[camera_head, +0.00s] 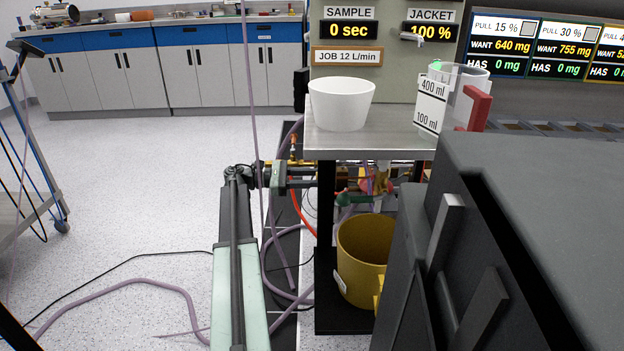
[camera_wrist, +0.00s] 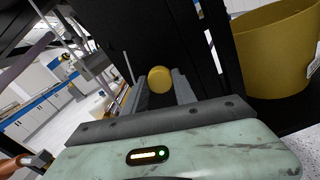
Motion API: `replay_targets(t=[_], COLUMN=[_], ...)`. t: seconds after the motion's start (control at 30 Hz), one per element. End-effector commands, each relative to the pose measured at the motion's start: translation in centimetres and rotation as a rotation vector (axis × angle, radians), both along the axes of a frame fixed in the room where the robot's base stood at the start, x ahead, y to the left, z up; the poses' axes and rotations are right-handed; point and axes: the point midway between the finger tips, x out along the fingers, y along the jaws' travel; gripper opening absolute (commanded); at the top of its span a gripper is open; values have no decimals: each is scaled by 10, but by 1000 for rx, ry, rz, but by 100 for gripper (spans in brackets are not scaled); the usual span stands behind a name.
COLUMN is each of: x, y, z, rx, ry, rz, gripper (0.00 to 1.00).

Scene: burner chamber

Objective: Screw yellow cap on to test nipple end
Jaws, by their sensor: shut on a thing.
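A round yellow cap (camera_wrist: 159,79) sits between the two fingers of my gripper (camera_wrist: 160,90) in the wrist view, and the fingers are shut on it. In the head view my gripper (camera_head: 304,177) reaches right, just under the steel shelf, toward brass and red fittings among the pipework. The shelf's black post stands in front of the finger ends there, so the cap cannot be made out. I cannot pick out the test nipple end in either view, nor tell whether the cap touches anything.
A steel shelf (camera_head: 370,142) holds a white cup (camera_head: 341,103) and a clear jug (camera_head: 432,103). A yellow bucket (camera_head: 362,250) stands below, also in the wrist view (camera_wrist: 275,50). Purple hoses (camera_head: 150,288) lie on the floor. Open floor lies to the left.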

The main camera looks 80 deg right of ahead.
Motion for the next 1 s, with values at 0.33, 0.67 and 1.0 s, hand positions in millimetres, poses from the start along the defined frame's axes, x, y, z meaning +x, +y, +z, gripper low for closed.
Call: replay_targets(t=[0.33, 0.67, 1.0], x=[-2, 24, 74], y=[0, 1, 8], z=[0, 0, 0], rx=[2, 3, 3], ry=[0, 0, 0], rz=[-1, 3, -1], gripper=[58, 58, 58])
